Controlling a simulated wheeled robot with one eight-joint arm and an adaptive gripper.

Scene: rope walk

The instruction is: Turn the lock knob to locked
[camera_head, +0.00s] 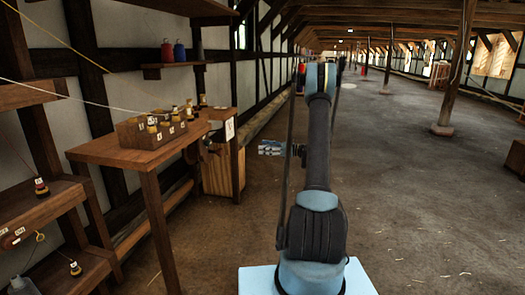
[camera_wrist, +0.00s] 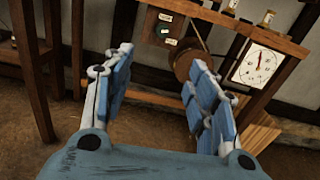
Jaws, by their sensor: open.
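A dark panel (camera_wrist: 160,40) shows at the upper middle of the wrist view. In the head view my gripper (camera_head: 271,147) shows small, left of my arm and facing the wooden stand. The knob cannot be made out there.
A white dial (camera_wrist: 257,65) and a brown wheel (camera_wrist: 194,67) sit right of the panel. In the head view, a wooden bench (camera_head: 120,152) bears a box of spools (camera_head: 150,131). Wooden posts stand nearby. The floor on the right is mostly clear.

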